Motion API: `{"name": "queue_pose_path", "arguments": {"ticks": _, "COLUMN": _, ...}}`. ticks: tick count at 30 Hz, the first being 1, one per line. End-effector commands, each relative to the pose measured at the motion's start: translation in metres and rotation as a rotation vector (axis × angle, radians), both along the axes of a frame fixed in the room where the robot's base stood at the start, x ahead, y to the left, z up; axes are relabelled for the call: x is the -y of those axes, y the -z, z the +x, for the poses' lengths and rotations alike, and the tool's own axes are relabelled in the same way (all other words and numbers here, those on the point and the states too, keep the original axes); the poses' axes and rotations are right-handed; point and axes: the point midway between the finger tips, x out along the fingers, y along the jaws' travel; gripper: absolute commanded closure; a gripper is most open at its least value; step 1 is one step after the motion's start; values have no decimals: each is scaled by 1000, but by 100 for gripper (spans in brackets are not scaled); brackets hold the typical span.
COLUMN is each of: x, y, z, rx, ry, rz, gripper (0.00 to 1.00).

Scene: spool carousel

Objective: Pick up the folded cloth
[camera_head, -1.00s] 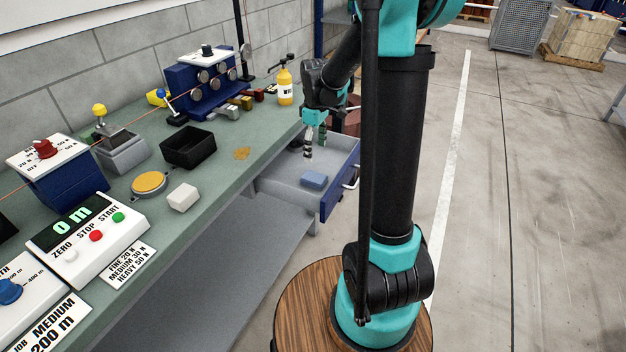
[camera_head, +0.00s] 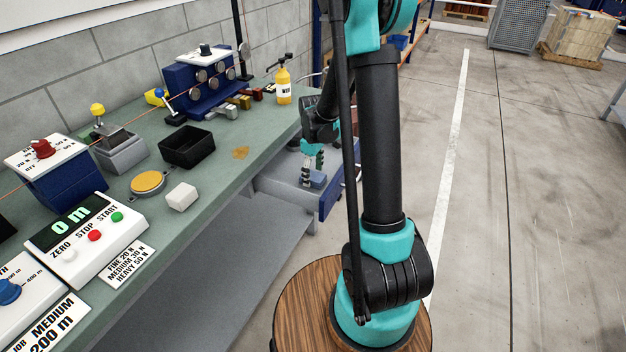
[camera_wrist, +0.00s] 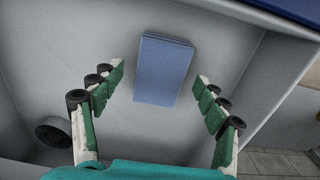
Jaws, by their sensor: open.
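The folded cloth is a blue rectangular pad (camera_wrist: 163,70) lying flat on the floor of the open drawer (camera_wrist: 262,62). In the head view the cloth (camera_head: 318,180) is partly hidden by my gripper (camera_head: 313,172), which is down inside the drawer. In the wrist view my gripper (camera_wrist: 160,88) is open. Its green-padded fingers are on the left and right of the cloth, with a gap on both sides. I cannot tell exactly how high the fingertips are above the drawer floor.
The drawer has a blue front (camera_head: 327,203) and stands open under the green workbench (camera_head: 222,178). A dark round thing (camera_wrist: 54,133) lies at the left in the drawer. On the bench are a yellow bottle (camera_head: 283,84), a black bin (camera_head: 187,146) and a white block (camera_head: 182,197).

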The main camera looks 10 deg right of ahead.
Motion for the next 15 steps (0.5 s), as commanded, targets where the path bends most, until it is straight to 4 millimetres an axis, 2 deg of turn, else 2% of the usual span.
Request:
{"name": "queue_pose_path", "arguments": {"ticks": 5, "x": 0, "y": 0, "z": 0, "rx": 0, "ry": 0, "rz": 0, "gripper": 26}}
{"name": "queue_pose_path", "arguments": {"ticks": 15, "x": 0, "y": 0, "z": 0, "rx": 0, "ry": 0, "rz": 0, "gripper": 67}}
